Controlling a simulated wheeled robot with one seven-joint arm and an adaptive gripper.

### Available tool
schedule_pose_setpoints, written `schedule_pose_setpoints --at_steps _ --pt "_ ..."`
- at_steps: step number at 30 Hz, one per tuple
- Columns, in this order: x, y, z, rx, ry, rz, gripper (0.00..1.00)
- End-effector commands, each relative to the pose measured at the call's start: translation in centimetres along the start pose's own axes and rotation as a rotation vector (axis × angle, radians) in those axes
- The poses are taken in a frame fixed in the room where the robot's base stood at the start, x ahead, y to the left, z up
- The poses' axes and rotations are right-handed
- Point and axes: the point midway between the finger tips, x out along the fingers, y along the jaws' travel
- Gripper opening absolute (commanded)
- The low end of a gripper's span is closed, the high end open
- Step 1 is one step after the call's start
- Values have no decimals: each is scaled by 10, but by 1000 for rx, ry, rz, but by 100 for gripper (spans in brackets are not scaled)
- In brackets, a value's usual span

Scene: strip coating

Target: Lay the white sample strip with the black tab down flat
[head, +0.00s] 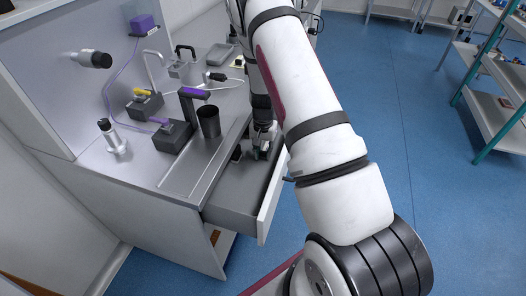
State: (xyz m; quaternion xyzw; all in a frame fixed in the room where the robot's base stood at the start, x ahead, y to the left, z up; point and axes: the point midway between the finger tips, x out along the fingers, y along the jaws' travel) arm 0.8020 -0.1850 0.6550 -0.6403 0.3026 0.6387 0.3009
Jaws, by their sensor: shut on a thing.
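My gripper (262,148) is small in the head view, pointing down over the open drawer (232,198) at the front of the bench. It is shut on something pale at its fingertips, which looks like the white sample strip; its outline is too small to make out. The black tab cannot be told apart from the dark fingers. A small black object (237,154) shows just left of the gripper, at the drawer's inner side. My arm hides the area right of and behind the gripper.
The drawer's white front panel (268,208) stands close to the gripper's right. On the bench are a dark cup (209,121), a purple-topped stand (187,104), a dark block (173,137), a yellow-topped device (144,104) and a sink tap (153,70). The near drawer floor looks clear.

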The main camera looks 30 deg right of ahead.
Motion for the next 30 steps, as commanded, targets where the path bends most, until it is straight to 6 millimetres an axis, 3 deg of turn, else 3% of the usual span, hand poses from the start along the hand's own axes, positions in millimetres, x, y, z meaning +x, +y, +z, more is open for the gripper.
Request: schedule_pose_setpoints --at_steps 11,12,14,25,30 --pt "4 0 0 0 0 0 6" --pt "4 0 0 0 0 0 31" --pt "4 0 0 0 0 0 45" --pt "2 0 0 0 1 -1 46" --pt "-19 -1 -1 0 4 -3 46"
